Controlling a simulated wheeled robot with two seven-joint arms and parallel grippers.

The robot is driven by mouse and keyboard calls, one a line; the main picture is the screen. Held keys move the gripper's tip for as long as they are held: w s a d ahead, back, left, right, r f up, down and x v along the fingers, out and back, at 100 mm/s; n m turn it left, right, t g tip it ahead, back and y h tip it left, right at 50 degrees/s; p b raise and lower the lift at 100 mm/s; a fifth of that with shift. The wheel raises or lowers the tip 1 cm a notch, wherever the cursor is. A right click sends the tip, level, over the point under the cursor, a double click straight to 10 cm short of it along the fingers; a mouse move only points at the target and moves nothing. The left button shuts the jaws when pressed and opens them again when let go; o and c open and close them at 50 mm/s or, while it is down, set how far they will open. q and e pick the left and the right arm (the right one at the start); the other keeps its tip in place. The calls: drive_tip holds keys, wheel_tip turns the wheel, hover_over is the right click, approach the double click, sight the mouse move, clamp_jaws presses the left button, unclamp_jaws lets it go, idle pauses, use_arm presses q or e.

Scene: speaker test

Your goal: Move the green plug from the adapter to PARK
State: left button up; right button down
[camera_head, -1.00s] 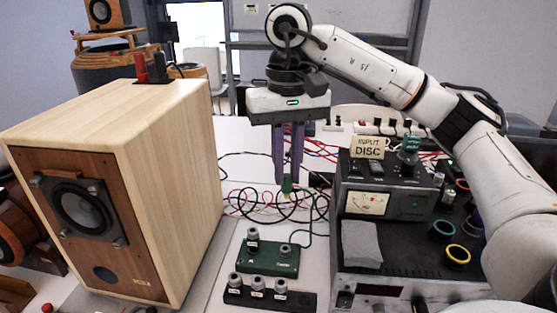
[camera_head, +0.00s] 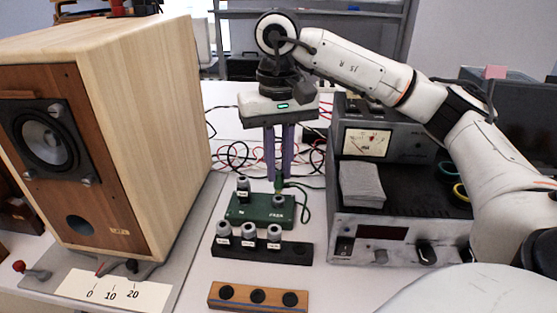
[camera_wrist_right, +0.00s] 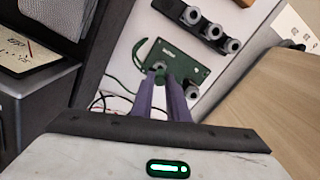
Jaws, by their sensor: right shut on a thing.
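The green plug (camera_head: 279,186) is between the fingertips of my right gripper (camera_head: 280,178), which is shut on it. The plug is upright, just above or touching the grey post (camera_head: 278,201) at the right end of a green box (camera_head: 250,212); I cannot tell whether it is seated. The box's small front label seems to read PARK. A green cable curves down at the box's right. In the right wrist view, the plug (camera_wrist_right: 160,66) shows at the fingertips over the green box (camera_wrist_right: 190,62). I cannot identify the adapter with certainty. My left gripper is out of view.
A black strip (camera_head: 300,252) with three labelled grey posts lies in front of the box. Nearer is a wooden strip (camera_head: 258,304) with three black holes. A wooden speaker (camera_head: 140,130) stands left; a dark amplifier (camera_head: 400,235) stands right. Loose cables lie behind.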

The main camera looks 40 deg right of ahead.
sight(278, 184)
drive_tip(key=shift+f, duration=0.2)
drive_tip(key=shift+f, duration=0.2)
idle(0.3)
idle(1.1)
drive_tip(key=shift+f, duration=0.15)
drive_tip(key=shift+f+b, duration=0.45)
drive_tip(key=shift+f, duration=0.3)
idle(0.4)
drive_tip(key=c, duration=1.6)
unclamp_jaws()
drive_tip(key=shift+c, duration=0.2)
